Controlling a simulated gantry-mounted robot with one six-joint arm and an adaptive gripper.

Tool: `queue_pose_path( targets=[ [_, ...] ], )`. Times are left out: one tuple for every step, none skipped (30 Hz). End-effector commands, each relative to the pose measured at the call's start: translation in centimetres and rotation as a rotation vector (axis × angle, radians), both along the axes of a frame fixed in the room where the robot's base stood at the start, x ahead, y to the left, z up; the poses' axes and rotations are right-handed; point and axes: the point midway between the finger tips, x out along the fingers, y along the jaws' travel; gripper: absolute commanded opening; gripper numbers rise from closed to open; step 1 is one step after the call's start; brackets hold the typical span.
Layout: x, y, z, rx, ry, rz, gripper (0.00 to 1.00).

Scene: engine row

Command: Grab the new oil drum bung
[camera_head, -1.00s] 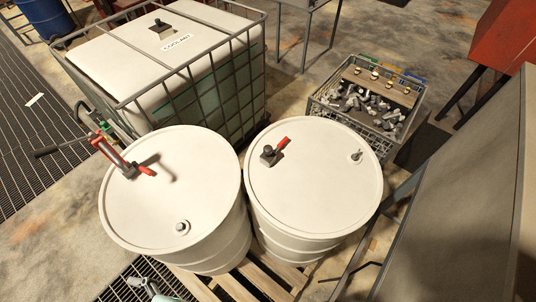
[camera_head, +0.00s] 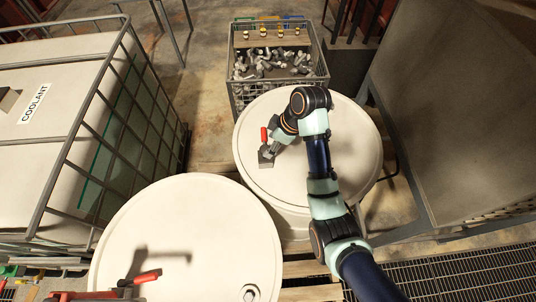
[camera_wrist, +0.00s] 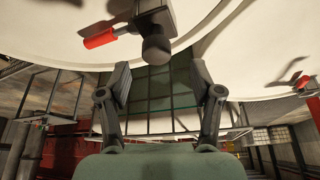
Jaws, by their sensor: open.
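The right white drum (camera_head: 340,165) carries a dark fitting (camera_head: 266,159) with a red lever on its top. The left white drum (camera_head: 215,235) has a small round grey bung (camera_head: 250,294) at its front edge. Several small gold-and-dark caps (camera_head: 263,31) stand on a board in the crate; I cannot tell which is the new bung. My gripper (camera_head: 273,150) is by the dark fitting. In the wrist view, the gripper (camera_wrist: 161,83) is open, with nothing between its fingers. The fitting, with its black knob (camera_wrist: 156,48), shows just above and between the fingertips.
The wire crate (camera_head: 236,92) with loose metal parts stands behind the right drum. A caged coolant tank (camera_head: 60,125) stands at left. A grey bench (camera_head: 450,110) closes the right side. A clamp-like tool with a red handle (camera_head: 146,277) is on the left drum.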

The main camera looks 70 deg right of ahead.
Motion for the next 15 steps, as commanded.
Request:
queue_pose_path(
  targets=[
    [0.1, 0.1, -0.2, 0.001, 0.0, 0.0, 0.65],
    [0.2, 0.1, -0.4, 0.001, 0.001, 0.0, 0.65],
    [0.4, 0.1, -0.8, 0.002, 0.002, 0.001, 0.65],
    [0.6, 0.1, -1.2, 0.002, 0.001, 0.001, 0.65],
    [0.8, 0.2, -1.6, 0.002, 0.002, 0.001, 0.65],
    [1.0, 0.2, -2.0, 0.001, 0.001, 0.0, 0.65],
    [1.1, 0.2, -2.2, 0.0, 0.001, 0.0, 0.65],
    [1.1, 0.2, -2.3, 0.0, 0.001, 0.0, 0.65],
    [1.1, 0.2, -2.4, -0.001, 0.0, 0.0, 0.65],
    [1.2, 0.2, -2.5, -0.001, 0.001, 0.0, 0.65],
    [1.4, 0.2, -2.7, 0.0, 0.0, 0.0, 0.65],
    [1.6, 0.2, -3.2, 0.001, 0.001, 0.0, 0.65],
    [1.9, 0.2, -3.6, 0.002, 0.002, 0.001, 0.65],
    [2.2, 0.2, -4.1, 0.003, 0.002, 0.001, 0.65],
    [2.6, 0.1, -4.8, 0.002, 0.002, 0.001, 0.65]
  ],
)
